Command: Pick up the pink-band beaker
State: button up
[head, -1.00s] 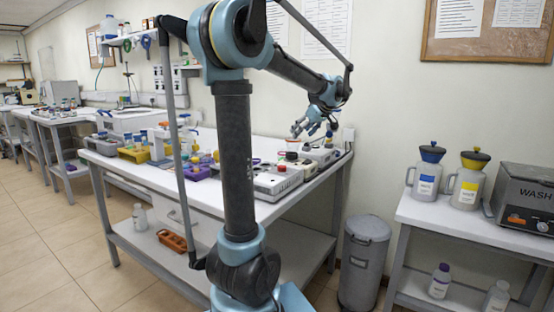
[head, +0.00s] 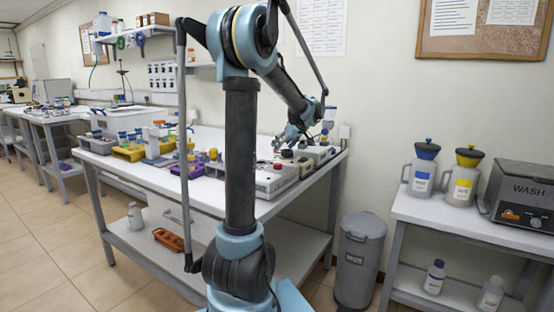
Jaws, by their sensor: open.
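My gripper (head: 281,142) is at the end of my bent arm, low over the right part of the long white bench. It is open, with its fingers angled down to the left. Small lab items stand on and around the grey instruments just below it. A small reddish spot (head: 287,153) shows right under the gripper; I cannot tell whether it belongs to the pink-band beaker. No pink band can be made out clearly at this size, and my arm hides part of the bench.
Grey instruments (head: 272,180) line the bench's right end. Yellow racks (head: 128,153) and purple holders (head: 188,171) stand to the left. A grey bin (head: 361,258) stands on the floor between the bench and a side table with two jugs (head: 422,168) and a wash unit (head: 522,195).

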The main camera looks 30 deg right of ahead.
jog(key=shift+a+x, duration=0.15)
jog(key=shift+x, duration=1.05)
jog(key=shift+a+x, duration=0.1)
jog(key=shift+x, duration=1.05)
jog(key=shift+s, duration=0.15)
jog(key=c, duration=1.2)
